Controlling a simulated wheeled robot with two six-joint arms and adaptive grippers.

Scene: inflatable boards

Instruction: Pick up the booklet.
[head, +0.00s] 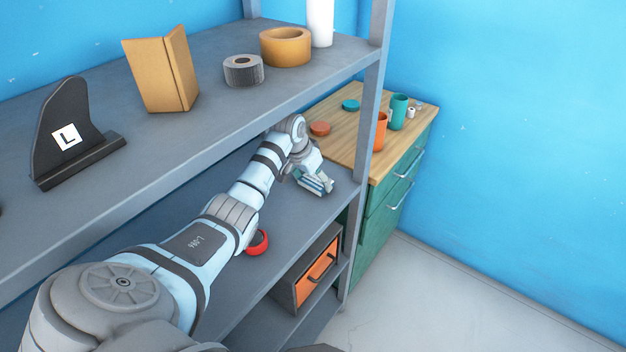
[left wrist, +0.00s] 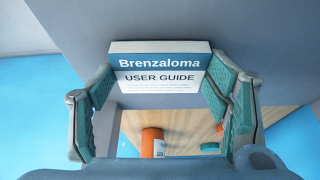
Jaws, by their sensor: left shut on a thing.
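The booklet (left wrist: 160,63) shows in the left wrist view, with a dark blue band reading "Brenzaloma" and a white band reading "USER GUIDE". My left gripper (left wrist: 160,88) is shut on it, with a teal-padded finger at each side edge. In the head view my left gripper (head: 318,183) is over the right end of the middle shelf, close to the upright post. The booklet is too small and too covered by the fingers there to make out clearly. I cannot tell whether it touches the shelf. My right gripper is not in view.
The upper shelf (head: 210,120) holds a cardboard piece (head: 160,70), tape rolls (head: 285,46) and a black bookend (head: 68,130). A red ring (head: 258,242) lies on the middle shelf. The shelf post (head: 372,90) and a wood-topped green cabinet (head: 345,130) with cups stand to the right.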

